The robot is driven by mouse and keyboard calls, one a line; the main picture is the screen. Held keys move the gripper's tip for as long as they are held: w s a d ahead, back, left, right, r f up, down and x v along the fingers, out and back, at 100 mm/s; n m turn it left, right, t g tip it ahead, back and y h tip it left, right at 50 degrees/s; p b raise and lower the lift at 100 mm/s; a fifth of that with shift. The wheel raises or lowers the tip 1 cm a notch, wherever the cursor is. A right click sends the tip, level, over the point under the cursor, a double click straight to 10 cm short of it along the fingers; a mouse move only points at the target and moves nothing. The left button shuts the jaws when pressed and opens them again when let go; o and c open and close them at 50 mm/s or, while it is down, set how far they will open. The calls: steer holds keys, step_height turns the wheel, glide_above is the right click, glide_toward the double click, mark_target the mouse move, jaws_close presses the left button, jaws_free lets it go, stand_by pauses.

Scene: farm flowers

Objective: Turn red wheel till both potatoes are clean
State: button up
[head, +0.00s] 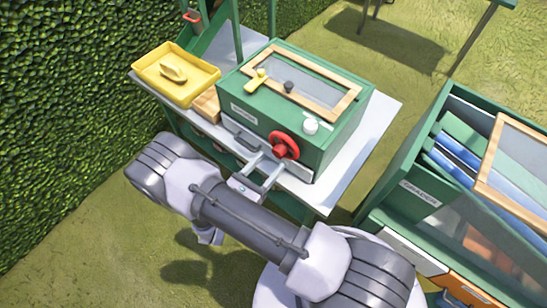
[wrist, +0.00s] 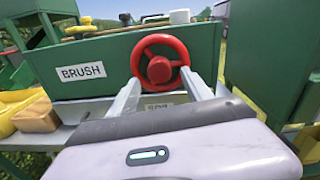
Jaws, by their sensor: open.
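The red wheel (head: 284,146) is on the front face of a green box (head: 237,104) with a glazed, wood-framed lid. In the wrist view the red wheel (wrist: 177,63) is straight ahead, beside a "BRUSH" label. My gripper (head: 268,166) is open, its two fingers pointing at the wheel. In the wrist view the fingers of my gripper (wrist: 162,88) reach up to either side of the wheel's lower part. I cannot tell whether they touch it. No potatoes can be made out through the lid's glass (head: 310,83).
The box stands on a pale table (head: 378,119). A yellow tray (head: 147,73) holding a yellowish object is at its left, with a wooden block (head: 208,105) between. Another green bin (head: 402,190) stands to the right. A hedge (head: 60,90) lines the left.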

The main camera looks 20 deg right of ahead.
mark_target(277, 155)
steer(key=shift+x, duration=1.5)
jaws_close()
